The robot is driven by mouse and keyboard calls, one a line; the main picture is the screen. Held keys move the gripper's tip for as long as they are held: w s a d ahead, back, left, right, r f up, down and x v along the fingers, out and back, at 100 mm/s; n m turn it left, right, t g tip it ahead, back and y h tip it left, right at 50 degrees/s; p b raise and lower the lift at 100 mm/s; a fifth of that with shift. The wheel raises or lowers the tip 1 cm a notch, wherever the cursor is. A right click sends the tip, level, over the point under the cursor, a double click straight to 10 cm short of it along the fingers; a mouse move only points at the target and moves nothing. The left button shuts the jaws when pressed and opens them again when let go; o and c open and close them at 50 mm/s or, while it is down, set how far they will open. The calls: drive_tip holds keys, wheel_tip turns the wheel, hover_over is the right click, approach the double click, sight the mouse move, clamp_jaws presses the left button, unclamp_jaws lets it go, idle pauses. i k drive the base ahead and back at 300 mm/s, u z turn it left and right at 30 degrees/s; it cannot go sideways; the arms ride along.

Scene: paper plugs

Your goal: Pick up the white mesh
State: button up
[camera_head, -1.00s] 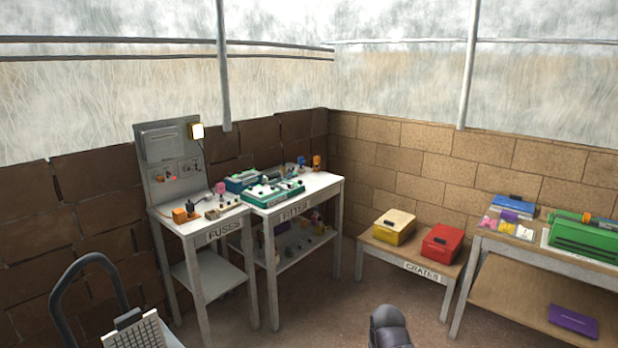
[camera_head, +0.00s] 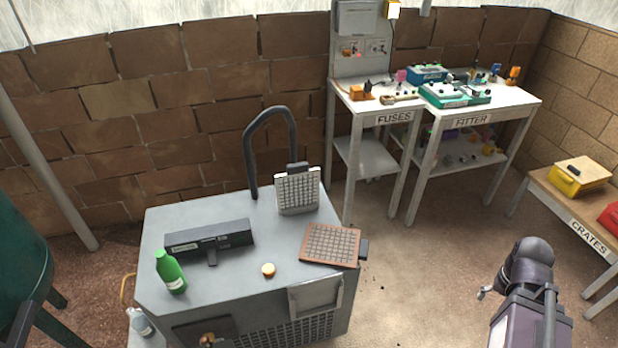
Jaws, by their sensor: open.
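The white mesh (camera_head: 297,191) is a pale square grid panel with a dark block at its top edge. It stands tilted up at the back of a grey machine's top (camera_head: 200,285), just right of a dark hoop handle. My arm is at the lower right, over the floor. Of my gripper (camera_head: 486,292), only a small silver part shows beside the arm; the rest is hidden behind my arm. It is well to the right of the mesh and apart from it, with nothing seen in it.
A brown mesh (camera_head: 330,244) with a dark block lies in front of the white one. The hoop handle (camera_head: 270,125) rises behind. The fuses table (camera_head: 395,117) stands behind right.

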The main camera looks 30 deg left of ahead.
sight(300, 187)
drive_tip(key=z, duration=0.85)
drive_tip(key=k, duration=0.15)
drive_tip(key=u, duration=3.7)
drive_tip(key=i, duration=0.9)
drive_tip(key=u, duration=0.05)
